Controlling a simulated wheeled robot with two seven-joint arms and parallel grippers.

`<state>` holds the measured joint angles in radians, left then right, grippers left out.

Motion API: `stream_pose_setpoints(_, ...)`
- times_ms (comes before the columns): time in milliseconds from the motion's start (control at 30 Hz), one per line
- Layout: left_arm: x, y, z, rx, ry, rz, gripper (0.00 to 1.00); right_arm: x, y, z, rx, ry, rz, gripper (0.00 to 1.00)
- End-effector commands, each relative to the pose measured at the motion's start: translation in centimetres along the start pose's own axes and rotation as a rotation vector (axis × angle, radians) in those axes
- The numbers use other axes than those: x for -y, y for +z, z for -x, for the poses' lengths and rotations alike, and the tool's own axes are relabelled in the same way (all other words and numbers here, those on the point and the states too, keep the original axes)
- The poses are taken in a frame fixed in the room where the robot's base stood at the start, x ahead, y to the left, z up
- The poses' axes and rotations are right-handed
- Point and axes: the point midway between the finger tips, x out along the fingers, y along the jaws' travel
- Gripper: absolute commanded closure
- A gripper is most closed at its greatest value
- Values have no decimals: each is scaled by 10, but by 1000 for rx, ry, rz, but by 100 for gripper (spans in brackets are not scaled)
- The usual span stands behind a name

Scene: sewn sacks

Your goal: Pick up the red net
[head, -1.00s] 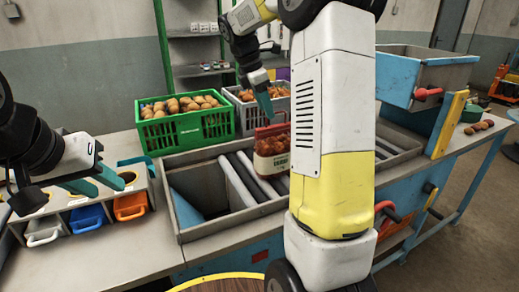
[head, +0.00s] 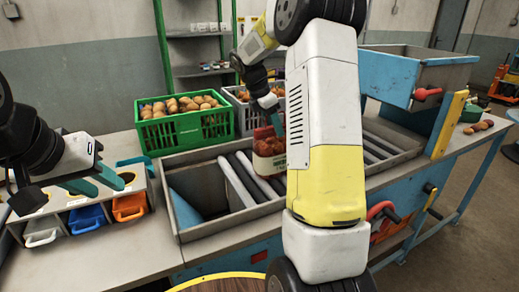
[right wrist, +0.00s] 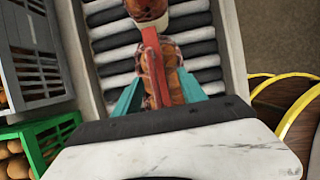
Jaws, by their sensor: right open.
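The red net (head: 268,148) is a bag of orange-brown produce with a red and white label, standing on the roller conveyor (head: 236,183). My right gripper (head: 276,122) is at the top of the net, its teal fingers pointing down. In the right wrist view the open fingers (right wrist: 158,92) lie on either side of the net (right wrist: 174,72) and its red band. I cannot tell whether they touch it. My right arm hides part of the conveyor. My left gripper (head: 98,182) is open and empty at the left, above the small bins.
A green crate (head: 186,129) of potatoes and a grey crate (head: 241,115) stand behind the conveyor. Blue, white and orange bins (head: 130,205) sit at the left. A blue and grey hopper (head: 418,75) stands at the right. Bare tabletop (head: 120,255) lies at front left.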

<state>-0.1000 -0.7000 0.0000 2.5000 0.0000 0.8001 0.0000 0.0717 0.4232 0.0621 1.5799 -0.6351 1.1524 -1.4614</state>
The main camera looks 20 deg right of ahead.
Motion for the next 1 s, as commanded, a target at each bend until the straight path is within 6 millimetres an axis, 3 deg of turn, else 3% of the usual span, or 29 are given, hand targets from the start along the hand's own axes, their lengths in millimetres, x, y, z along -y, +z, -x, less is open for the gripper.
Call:
stream_pose_setpoints(67,0,0,0,0,0,0,64,0,0,0,0,0,0,53)
stream_pose_setpoints(300,0,0,0,0,0,0,64,0,0,0,0,0,0,100)
stream_pose_setpoints(1000,0,0,0,0,0,0,64,1,-3,-4,-5,-7,2,100)
